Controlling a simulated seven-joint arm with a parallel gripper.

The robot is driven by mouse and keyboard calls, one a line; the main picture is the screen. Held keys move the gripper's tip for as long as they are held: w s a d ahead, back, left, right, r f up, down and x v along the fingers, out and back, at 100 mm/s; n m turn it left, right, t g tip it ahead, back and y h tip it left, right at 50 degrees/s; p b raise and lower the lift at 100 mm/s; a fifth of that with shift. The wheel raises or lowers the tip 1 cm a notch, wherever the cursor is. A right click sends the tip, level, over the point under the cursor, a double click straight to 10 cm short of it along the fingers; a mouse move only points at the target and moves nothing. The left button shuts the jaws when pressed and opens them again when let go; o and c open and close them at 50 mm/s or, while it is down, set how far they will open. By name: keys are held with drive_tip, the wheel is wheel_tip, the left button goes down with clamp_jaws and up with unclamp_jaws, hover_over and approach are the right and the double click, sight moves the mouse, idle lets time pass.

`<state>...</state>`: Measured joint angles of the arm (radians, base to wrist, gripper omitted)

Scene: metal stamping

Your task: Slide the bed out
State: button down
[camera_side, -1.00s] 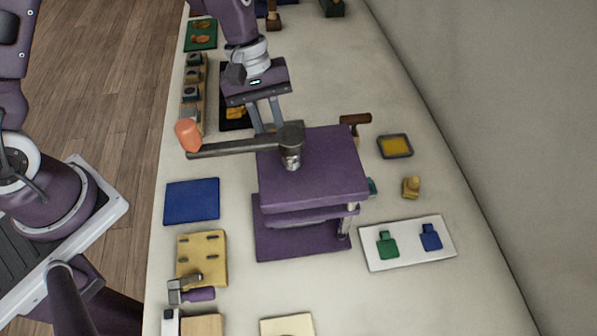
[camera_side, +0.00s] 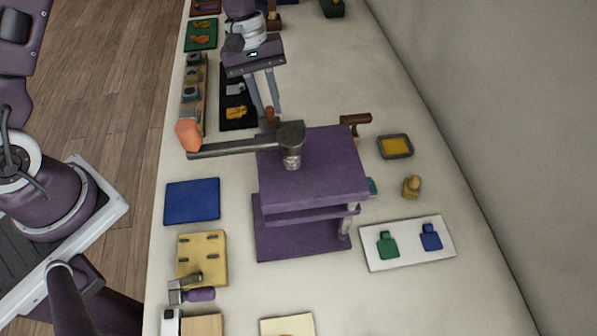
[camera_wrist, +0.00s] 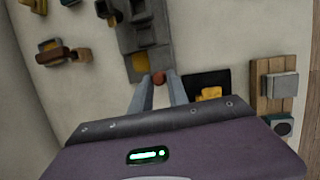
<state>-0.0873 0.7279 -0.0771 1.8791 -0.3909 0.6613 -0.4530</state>
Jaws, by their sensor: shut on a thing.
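The purple press (camera_side: 315,165) stands in the middle of the table, with a long grey handle bar (camera_side: 238,146) on top ending in an orange grip (camera_side: 188,135). My gripper (camera_side: 269,112) is behind the press, pointing down, with its fingers shut on a small red-orange knob (camera_wrist: 159,79). In the wrist view the knob is at the near end of the grey bed (camera_wrist: 133,71), which sticks out of the press (camera_wrist: 140,18). A yellowish piece (camera_wrist: 141,62) shows on the bed. In the side view the press mostly hides the bed.
A black tray (camera_side: 226,121) with metal and golden pieces lies left of my gripper. A wooden rack (camera_side: 190,100) stands farther left. A brown-handled tool (camera_side: 355,120) lies right of the press. Bare table shows behind the press.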

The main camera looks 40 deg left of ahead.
drive_tip(key=shift+w+a, duration=0.1)
drive_tip(key=shift+a, duration=0.1)
drive_tip(key=shift+w+a, duration=0.95)
drive_tip(key=shift+w, duration=0.05)
drive_tip(key=c, duration=1.2)
unclamp_jaws()
drive_tip(key=shift+c, duration=0.2)
drive_tip(key=shift+d, duration=0.1)
drive_tip(key=v, duration=0.7)
